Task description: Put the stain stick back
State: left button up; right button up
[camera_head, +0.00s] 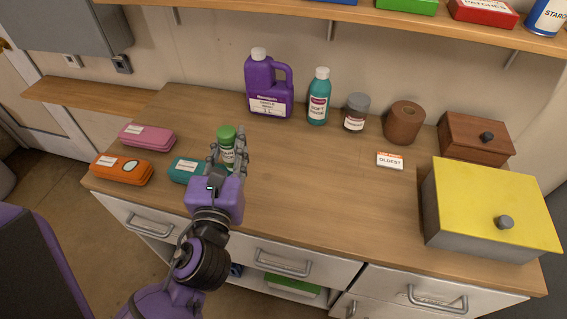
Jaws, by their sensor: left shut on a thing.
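The gripper is over the left part of the wooden counter (300,190), right beside a teal case (184,170). I cannot tell whether the stick's base touches the counter. My right gripper is not in view.
A pink case (147,137) and an orange case (122,169) lie at the left. A purple jug (268,88), teal bottle (318,98), grey-lidded jar (355,112), brown roll (403,123) and wooden box (472,138) line the back. A small "OLDEST" card (390,160) and a yellow-lidded box (485,200) are right. The counter's middle is clear.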

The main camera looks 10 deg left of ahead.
pick_arm(q)
jog(key=shift+w+a+f, duration=0.1)
jog(key=shift+f, duration=0.05)
jog(key=w+d+f+b, duration=0.1)
jog(key=w+f, duration=0.3)
jog(key=w+d+f+b, duration=0.1)
jog(key=w+f, duration=0.3)
jog(key=f, duration=0.1)
jog(key=w+d+f+b, duration=0.2)
jog(key=w+f, duration=0.2)
jog(key=w, duration=0.1)
jog(key=shift+f, duration=0.2)
jog(key=shift+r, duration=0.2)
jog(key=shift+f, duration=0.15)
jog(key=o, duration=0.7)
jog(key=shift+f, duration=0.15)
jog(key=o, duration=0.4)
jog(key=shift+o, duration=0.2)
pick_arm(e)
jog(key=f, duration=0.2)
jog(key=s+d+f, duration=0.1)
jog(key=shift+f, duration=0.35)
